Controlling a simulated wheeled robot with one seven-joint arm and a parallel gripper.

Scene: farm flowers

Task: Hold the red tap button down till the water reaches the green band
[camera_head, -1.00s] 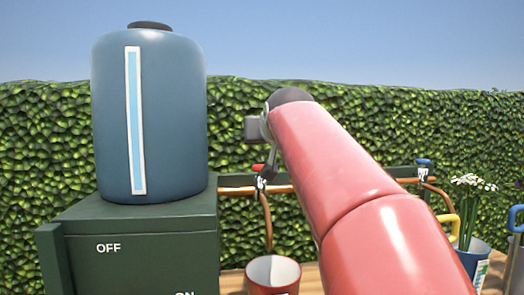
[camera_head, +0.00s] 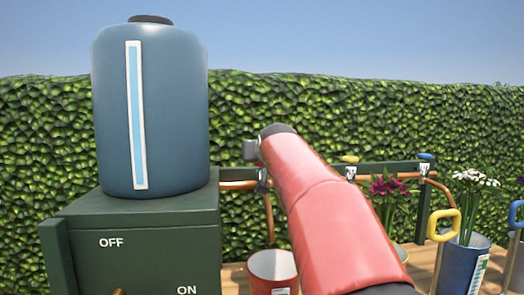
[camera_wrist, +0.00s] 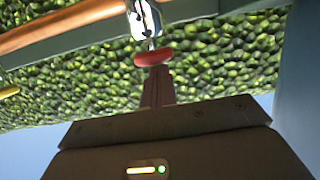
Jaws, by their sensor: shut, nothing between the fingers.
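The red tap button (camera_wrist: 152,57) sits on a silver tap (camera_wrist: 145,22) in the wrist view, which appears upside down. My gripper (camera_wrist: 156,72) is shut and empty, its fingertips at the button; I cannot tell whether the button is pressed down. In the head view, my gripper (camera_head: 251,151) is right above the silver tap (camera_head: 262,184) and hides the red button. A red bucket (camera_head: 259,284) stands below this tap, with part of a white label at the bottom edge. No water or green band is visible.
A blue tank (camera_head: 180,120) with a light-blue gauge stands on a green box (camera_head: 140,245) at left. A yellow tap button (camera_head: 349,158) and a blue one (camera_head: 425,156) are farther right. Blue bucket (camera_head: 462,266) with white flowers and purple flowers (camera_head: 388,186) stand at right.

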